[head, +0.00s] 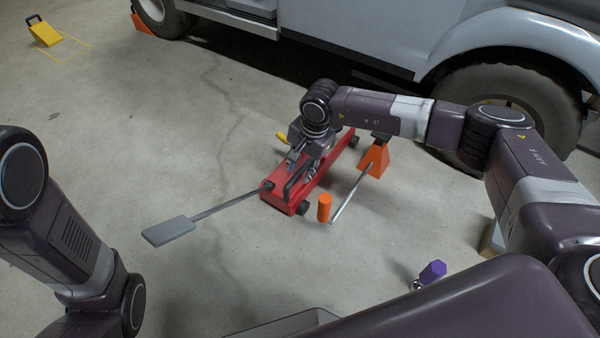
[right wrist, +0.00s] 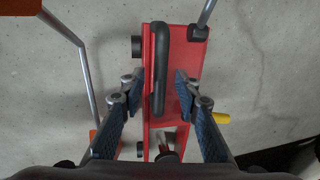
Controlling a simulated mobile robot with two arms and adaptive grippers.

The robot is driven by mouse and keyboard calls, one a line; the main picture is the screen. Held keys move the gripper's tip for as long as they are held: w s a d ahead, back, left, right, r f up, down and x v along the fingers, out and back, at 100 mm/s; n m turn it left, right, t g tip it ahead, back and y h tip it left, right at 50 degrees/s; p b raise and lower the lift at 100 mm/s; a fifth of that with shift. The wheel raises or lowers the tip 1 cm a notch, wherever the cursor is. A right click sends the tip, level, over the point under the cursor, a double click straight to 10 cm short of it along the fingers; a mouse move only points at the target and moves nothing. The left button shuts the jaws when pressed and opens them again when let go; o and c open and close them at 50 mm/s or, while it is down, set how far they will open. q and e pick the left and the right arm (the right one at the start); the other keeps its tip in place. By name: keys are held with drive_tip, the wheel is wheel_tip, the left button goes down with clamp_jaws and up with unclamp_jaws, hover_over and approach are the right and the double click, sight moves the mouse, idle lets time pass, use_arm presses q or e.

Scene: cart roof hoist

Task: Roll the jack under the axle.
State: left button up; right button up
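The red jack (head: 279,200) sits on the concrete floor, its far end pointing toward the vehicle (head: 380,35). It has a black carry handle (right wrist: 158,75) on top and a grey bar ending in a flat grey pad (head: 170,231). My right gripper (head: 292,172) is over the jack. In the right wrist view its blue-padded fingers (right wrist: 158,95) are open, one on each side of the handle, with gaps visible. The axle is not visible; the vehicle body hides the space beneath. My left arm shows at the left, but its gripper is out of view.
A wheel (head: 510,105) stands at the right. A purple-headed object (head: 432,272) lies near the front. A yellow chock (head: 46,34) is far left. The left floor is mostly clear.

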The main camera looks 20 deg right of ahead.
drive_tip(key=shift+f, duration=0.1)
drive_tip(key=shift+c, duration=0.2)
clamp_jaws()
drive_tip(key=shift+w, duration=0.1)
